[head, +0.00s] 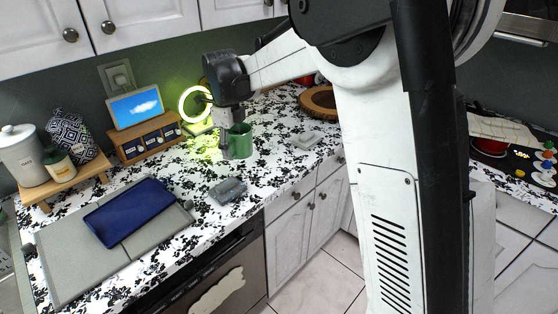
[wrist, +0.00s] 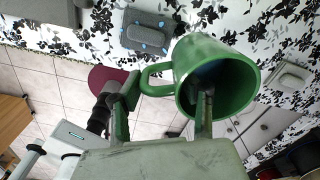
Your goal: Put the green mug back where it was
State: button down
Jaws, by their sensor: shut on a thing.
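The green mug (head: 241,143) is at my gripper (head: 230,130) over the patterned counter, right of the glowing ring lamp. In the wrist view, the mug (wrist: 219,78) has its open rim turned toward the camera and its handle to the left. My gripper (wrist: 165,104) is shut on the mug, with one finger inside the rim and the other outside on the handle side. I cannot tell whether the mug's base touches the counter.
The lit ring lamp (head: 194,104) and a small wooden drawer unit (head: 148,139) stand behind to the left. A grey block (head: 228,190) lies near the counter's front edge. A pale dish (head: 307,140) lies to the right, a round wooden piece (head: 318,99) behind it.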

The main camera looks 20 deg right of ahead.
jog(key=shift+w+d+f+p, duration=0.3)
jog(key=shift+w+d+f, duration=0.7)
jog(key=shift+d+f, duration=0.7)
jog(key=shift+w+d+f+p, duration=0.35)
jog(key=shift+w+d+f, duration=0.9)
jog(key=shift+f, duration=0.65)
jog(key=shift+w+d+f+p, duration=0.3)
jog(key=shift+w+d+f, duration=0.5)
jog(key=shift+d+f, duration=0.95)
jog(key=shift+f, duration=0.15)
jog(key=c, duration=1.1)
grip_release()
